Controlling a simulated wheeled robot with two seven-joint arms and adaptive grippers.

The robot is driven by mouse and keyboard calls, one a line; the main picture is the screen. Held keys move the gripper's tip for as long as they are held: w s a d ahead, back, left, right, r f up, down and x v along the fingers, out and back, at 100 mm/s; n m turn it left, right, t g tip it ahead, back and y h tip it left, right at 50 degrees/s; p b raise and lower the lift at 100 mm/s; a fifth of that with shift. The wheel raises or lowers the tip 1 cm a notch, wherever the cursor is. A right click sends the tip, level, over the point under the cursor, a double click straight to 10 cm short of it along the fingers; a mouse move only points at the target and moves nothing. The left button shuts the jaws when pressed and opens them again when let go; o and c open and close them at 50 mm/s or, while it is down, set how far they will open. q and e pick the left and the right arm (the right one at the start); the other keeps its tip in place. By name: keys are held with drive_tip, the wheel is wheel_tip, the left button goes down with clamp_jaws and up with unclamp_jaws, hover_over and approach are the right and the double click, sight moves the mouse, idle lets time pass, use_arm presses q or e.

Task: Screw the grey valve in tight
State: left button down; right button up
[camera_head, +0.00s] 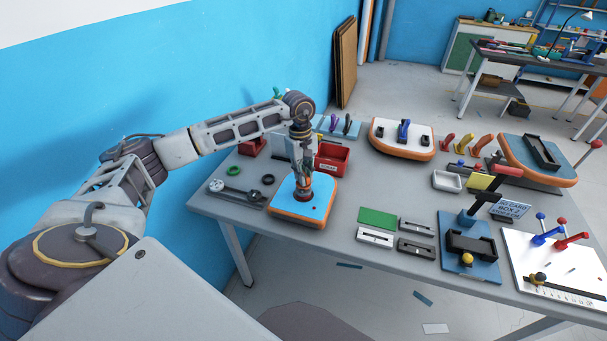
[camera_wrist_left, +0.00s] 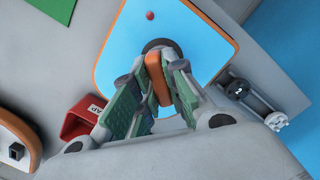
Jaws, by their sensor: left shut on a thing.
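My left gripper (camera_head: 303,187) points down over a blue board with an orange rim (camera_head: 285,211) on the table. In the left wrist view the green-padded fingers (camera_wrist_left: 160,62) are shut on an orange piece (camera_wrist_left: 157,84). A dark grey round valve (camera_wrist_left: 163,44) sits in the board at the fingertips, partly hidden by them. The orange piece runs down towards the valve; I cannot tell how tightly the valve is seated. A small red dot (camera_wrist_left: 150,15) is on the board. My right gripper is not in view.
A red bin (camera_head: 332,159) stands close behind the board. A white board (camera_head: 401,148) lies behind right.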

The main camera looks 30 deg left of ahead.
use_arm(q)
drive_tip(key=shift+f+b, duration=0.4)
drive_tip(key=shift+f, duration=0.15)
drive_tip(key=c, duration=1.4)
unclamp_jaws()
drive_tip(key=shift+o, duration=0.2)
wheel_tip(320, 180, up, 12)
drive_tip(key=a, duration=0.1)
drive_tip(key=shift+w+a, duration=0.15)
drive_tip(key=shift+w, duration=0.2)
